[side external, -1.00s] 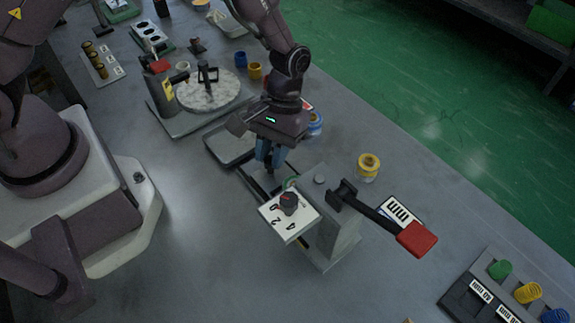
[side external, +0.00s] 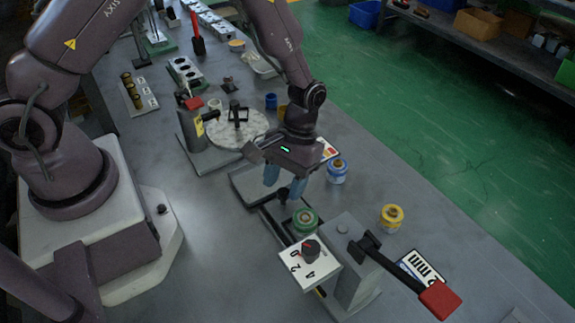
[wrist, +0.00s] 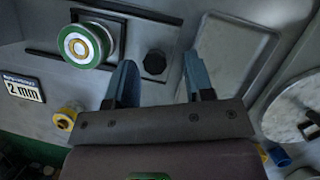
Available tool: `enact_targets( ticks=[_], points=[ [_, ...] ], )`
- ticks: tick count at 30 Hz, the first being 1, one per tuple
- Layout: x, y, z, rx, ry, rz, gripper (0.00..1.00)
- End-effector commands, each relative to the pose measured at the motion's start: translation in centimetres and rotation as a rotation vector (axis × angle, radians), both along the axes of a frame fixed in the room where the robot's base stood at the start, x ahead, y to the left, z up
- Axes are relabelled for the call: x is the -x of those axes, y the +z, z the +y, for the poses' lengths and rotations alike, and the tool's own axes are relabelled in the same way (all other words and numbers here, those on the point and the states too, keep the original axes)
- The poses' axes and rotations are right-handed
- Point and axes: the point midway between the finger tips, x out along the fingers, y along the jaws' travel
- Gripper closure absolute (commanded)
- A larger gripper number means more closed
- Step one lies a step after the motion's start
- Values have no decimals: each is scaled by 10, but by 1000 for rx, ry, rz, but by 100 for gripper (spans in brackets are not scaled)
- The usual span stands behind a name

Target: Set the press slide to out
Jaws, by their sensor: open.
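The press is a grey block (side external: 351,262) with a lever ending in a red grip (side external: 439,299). A white plate (side external: 296,271) with a black knob and the numbers 0, 2 and 4 sits at its front. A dark slide rail (side external: 272,225) runs back from the press toward a grey tray (side external: 244,184). A green-rimmed spool (wrist: 84,46) sits at the rail; it also shows beside the press (side external: 305,219). My gripper (side external: 285,190) is open above the rail. In the wrist view a dark knob (wrist: 154,62) lies between its fingers; contact cannot be told.
A blue spool (side external: 337,171) and a yellow spool (side external: 391,217) stand right of the rail. A round stone-like turntable (side external: 222,136) is behind the tray. A "2 mm" card (wrist: 22,88) lies near the press. Bare table lies left of the rail.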

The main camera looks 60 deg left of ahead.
Motion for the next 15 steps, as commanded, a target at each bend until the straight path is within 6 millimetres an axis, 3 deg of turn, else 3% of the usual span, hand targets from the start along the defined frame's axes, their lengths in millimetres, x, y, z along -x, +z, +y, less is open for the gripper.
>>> enact_targets(
  ticks=[5, 15],
  points=[
    [-10, 23, 3, 1, 2, -8, 52],
    [-36, 91, 15, 0, 2, -7, 52]
  ],
)
